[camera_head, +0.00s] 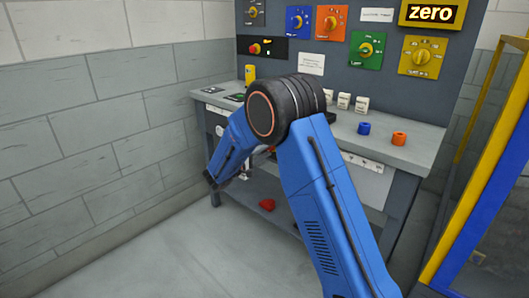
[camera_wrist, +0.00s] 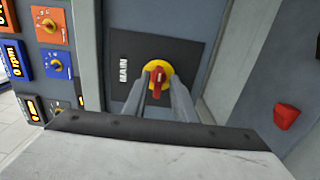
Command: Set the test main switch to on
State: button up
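The main switch (camera_wrist: 158,79) is a red handle on a yellow disc. It sits on a dark plate (camera_wrist: 126,88) lettered MAIN, which appears sideways in the wrist view. The red handle runs roughly up and down in that picture. My gripper (camera_wrist: 159,88) faces the switch with its two grey fingers, one on each side of the red handle. The fingers stand apart, with some gap visible around the handle; I cannot tell whether the tips touch it. In the head view my blue arm hides the switch and most of the gripper at the bench front.
The bench top (camera_head: 375,145) carries a blue ring (camera_head: 364,128) and an orange ring (camera_head: 399,138). The back panel holds several coloured dials and a zero sign (camera_head: 431,13). A red block (camera_head: 267,204) lies low by the bench. A yellow-and-blue frame (camera_head: 485,170) stands at right.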

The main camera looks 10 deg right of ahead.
jog(key=shift+a, duration=0.1)
jog(key=v, duration=1.7)
jog(key=shift+s+a+r, duration=0.1)
jog(key=s+d+r+m+g+y, duration=0.2)
jog(key=s+d+r+g, duration=0.15)
jog(key=s+d, duration=0.7)
jog(key=s+d+r+m+g+y, duration=0.25)
jog(key=s+d+g, duration=0.25)
jog(key=s+d, duration=0.6)
jog(key=s+m+t+y, duration=0.2)
jog(key=s+y, duration=0.8)
jog(key=s, duration=1.3)
jog(key=shift+s+d+f+m+t, duration=0.2)
jog(key=shift+s+f+m+t, duration=0.15)
